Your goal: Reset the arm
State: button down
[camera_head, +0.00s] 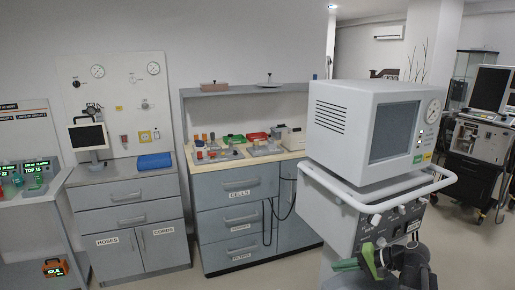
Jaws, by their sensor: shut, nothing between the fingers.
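My arm shows at the bottom right as dark links with green parts, in front of the lower part of a ventilator (365,130). My gripper (346,265) appears as the green end pointing left, low in the picture. It is shut and holds nothing. The rest of the arm runs out of the frame at the bottom edge.
The ventilator has a white rail (372,207) around its middle and stands close on the right. A grey drawer cabinet (238,222) and another cabinet (128,215) stand along the wall. Open floor (465,250) shows at the right.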

jog(key=s+a+f+n+g+h, duration=0.2)
jog(key=a+f, duration=0.1)
jog(key=a, duration=0.5)
jog(key=s+a+f+n+g+h, duration=0.2)
jog(key=a+f, duration=0.1)
jog(key=a, duration=0.4)
jog(key=s+a+f+n+g+h, duration=0.1)
jog(key=a+f+n+g+h, duration=0.2)
jog(key=a, duration=0.5)
jog(key=s+d+f+h, duration=0.2)
jog(key=d, duration=0.4)
notch_tip(320, 180, up, 14)
jog(key=p, duration=1.4)
jog(key=shift+w+d+r+t+h, duration=0.25)
jog(key=shift+d+t+h, duration=0.05)
jog(key=shift+d+t, duration=0.1)
